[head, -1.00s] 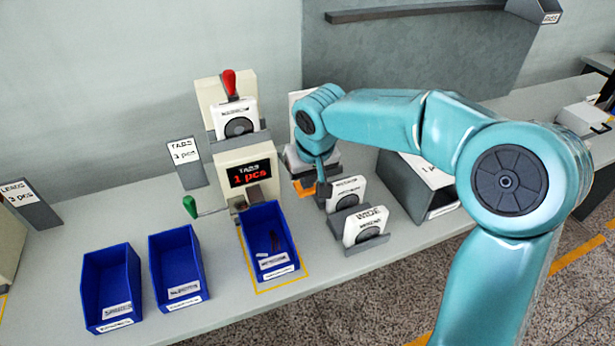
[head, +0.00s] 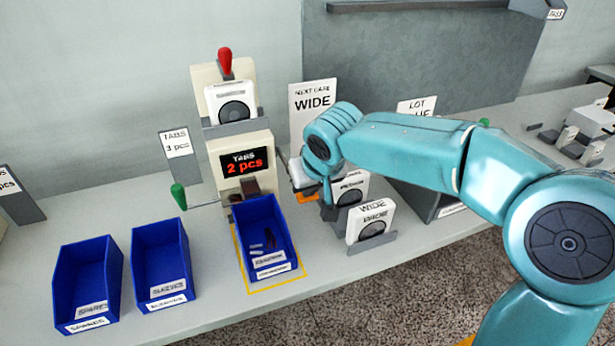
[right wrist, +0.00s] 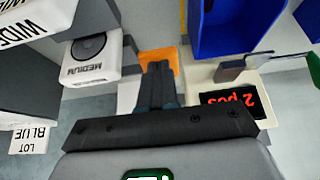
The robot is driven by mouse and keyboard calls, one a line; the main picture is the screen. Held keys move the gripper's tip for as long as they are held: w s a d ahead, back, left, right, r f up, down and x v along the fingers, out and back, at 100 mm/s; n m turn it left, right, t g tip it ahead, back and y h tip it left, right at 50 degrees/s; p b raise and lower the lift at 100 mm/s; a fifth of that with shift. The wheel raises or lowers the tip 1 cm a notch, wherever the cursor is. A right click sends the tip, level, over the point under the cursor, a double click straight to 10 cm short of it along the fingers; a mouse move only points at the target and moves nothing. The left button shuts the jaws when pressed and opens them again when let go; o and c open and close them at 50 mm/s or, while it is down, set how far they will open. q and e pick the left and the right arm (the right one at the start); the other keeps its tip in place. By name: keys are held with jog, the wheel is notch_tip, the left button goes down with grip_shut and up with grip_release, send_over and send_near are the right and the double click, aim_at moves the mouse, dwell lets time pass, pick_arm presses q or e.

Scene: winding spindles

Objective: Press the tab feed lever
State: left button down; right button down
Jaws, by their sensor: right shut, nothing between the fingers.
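My left gripper is not in view.
A blue bin (head: 268,228) with a few small pieces sits before the feeder. Two more blue bins (head: 88,280) (head: 160,255) stand to the left. Card cartridges (head: 371,222) stand close to the right of my gripper. A green-knobbed lever (head: 179,196) juts left from the feeder.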

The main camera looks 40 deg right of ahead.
jog(key=shift+r, duration=0.15)
jog(key=shift+w+r+p, duration=0.1)
jog(key=shift+r+p, duration=0.5)
jog(key=shift+r, duration=0.15)
jog(key=shift+r+p, duration=0.3)
jog(key=shift+p, duration=0.05)
notch_tip(320, 180, up, 4)
jog(key=p, duration=0.3)
jog(key=shift+f, duration=0.25)
jog(key=v, duration=1)
jog(key=shift+p, duration=0.3)
jog(key=shift+d+f, duration=0.1)
